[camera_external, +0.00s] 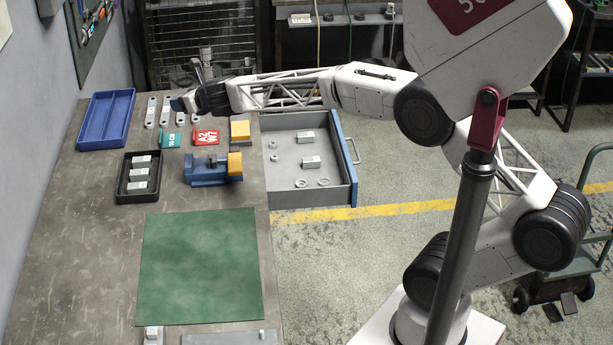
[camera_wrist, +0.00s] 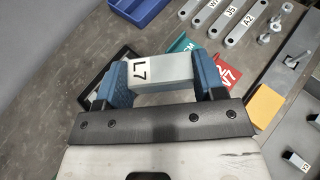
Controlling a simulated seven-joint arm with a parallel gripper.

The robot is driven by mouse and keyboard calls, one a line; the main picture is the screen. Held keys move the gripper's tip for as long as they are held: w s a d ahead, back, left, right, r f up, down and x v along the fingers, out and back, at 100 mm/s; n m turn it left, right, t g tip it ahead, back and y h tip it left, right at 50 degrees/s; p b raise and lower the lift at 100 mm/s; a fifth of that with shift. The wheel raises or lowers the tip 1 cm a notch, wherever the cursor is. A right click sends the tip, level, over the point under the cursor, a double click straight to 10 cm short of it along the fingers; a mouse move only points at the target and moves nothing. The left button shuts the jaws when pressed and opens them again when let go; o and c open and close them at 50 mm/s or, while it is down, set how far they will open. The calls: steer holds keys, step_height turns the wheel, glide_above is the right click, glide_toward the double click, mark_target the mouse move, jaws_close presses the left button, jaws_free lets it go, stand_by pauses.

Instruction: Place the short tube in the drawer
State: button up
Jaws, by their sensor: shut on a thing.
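My gripper (camera_external: 182,103) is shut on a short grey square tube (camera_wrist: 162,72) marked L7, held crosswise between its blue fingers in the wrist view. In the external view the gripper is over the far part of the bench, and the held tube is hard to make out there. The drawer (camera_external: 318,199) is pulled open at the bench's right side, to the right of the gripper. It holds several small metal parts, including block-like pieces and rings. Part of the drawer also shows at the right of the wrist view.
A black tray (camera_external: 123,190) holds three pale tubes. An empty blue tray (camera_external: 105,118), flat brackets (camera_external: 151,112), a teal card (camera_external: 171,140), a red card (camera_external: 206,137) and a blue-and-yellow vise (camera_external: 208,172) surround the gripper's area. The green mat (camera_external: 200,265) is clear.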

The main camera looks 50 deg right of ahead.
steer(key=s+a+f+n+g+y, duration=0.1)
steer(key=s+a+f+n+y, duration=0.4)
steer(key=s+a, duration=0.5)
steer(key=s+a+f+n+g+y, duration=0.2)
steer(key=s+a+f, duration=0.1)
steer(key=s, duration=0.9)
steer(key=s+a+f+n+g+y, duration=0.3)
steer(key=s, duration=0.9)
steer(key=s+a+f+n+g+y, duration=0.2)
steer(key=s+a+f+n, duration=0.1)
steer(key=s, duration=0.9)
steer(key=shift+s+a+f+g, duration=0.15)
steer(key=shift+a+f+g, duration=0.15)
steer(key=shift+a+f, duration=0.2)
glide_above(202, 261)
steer(key=shift+d+f, duration=0.1)
steer(key=shift+f, duration=0.6)
steer(key=shift+f, duration=0.1)
steer(key=shift+f, duration=1.6)
